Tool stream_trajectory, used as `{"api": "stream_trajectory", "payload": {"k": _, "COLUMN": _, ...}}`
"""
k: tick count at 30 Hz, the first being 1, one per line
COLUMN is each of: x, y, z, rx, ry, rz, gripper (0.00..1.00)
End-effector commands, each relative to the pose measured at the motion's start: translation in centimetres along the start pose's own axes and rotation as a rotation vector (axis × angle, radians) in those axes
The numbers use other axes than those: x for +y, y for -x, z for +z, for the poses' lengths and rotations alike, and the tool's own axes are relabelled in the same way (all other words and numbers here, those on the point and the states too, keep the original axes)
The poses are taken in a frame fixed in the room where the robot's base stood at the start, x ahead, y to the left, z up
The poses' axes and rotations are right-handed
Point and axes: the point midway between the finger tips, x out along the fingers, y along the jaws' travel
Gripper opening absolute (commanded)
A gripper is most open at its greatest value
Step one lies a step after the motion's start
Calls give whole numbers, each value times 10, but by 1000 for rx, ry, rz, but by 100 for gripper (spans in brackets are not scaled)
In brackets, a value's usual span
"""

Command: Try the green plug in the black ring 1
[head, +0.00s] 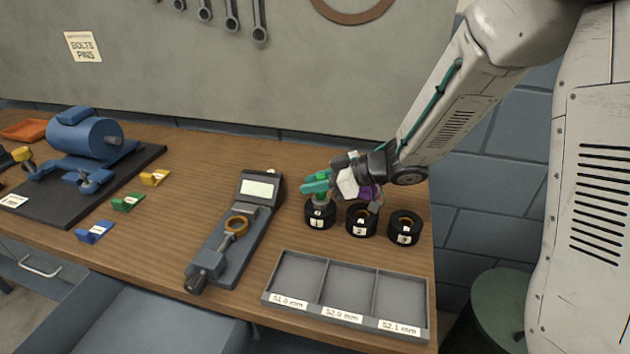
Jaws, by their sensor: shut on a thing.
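The black ring 1 (318,223) stands on the bench, the leftmost of three black rings, with a white "1" label on its front. My gripper (320,188) is over it, its teal fingers shut on the green plug (321,196). The plug is upright at the ring's opening. Its lower end is hidden, so I cannot tell how deep it sits in the ring. The fingers cover part of the plug's top.
Black ring 2 (361,221) and black ring 3 (404,229) stand close to the right. A purple thing (366,193) is behind my gripper. A gauge (243,218) lies left, a labelled three-compartment tray (348,316) in front. Blue machine (88,136) at far left.

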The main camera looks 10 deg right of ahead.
Motion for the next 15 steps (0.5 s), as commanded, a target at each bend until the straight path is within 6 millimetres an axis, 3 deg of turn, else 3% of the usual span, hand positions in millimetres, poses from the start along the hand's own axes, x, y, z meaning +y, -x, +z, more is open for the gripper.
{"api": "stream_trajectory", "payload": {"k": 15, "x": 0, "y": -3, "z": 7, "rx": 0, "ry": 1, "rz": -1, "gripper": 0}}
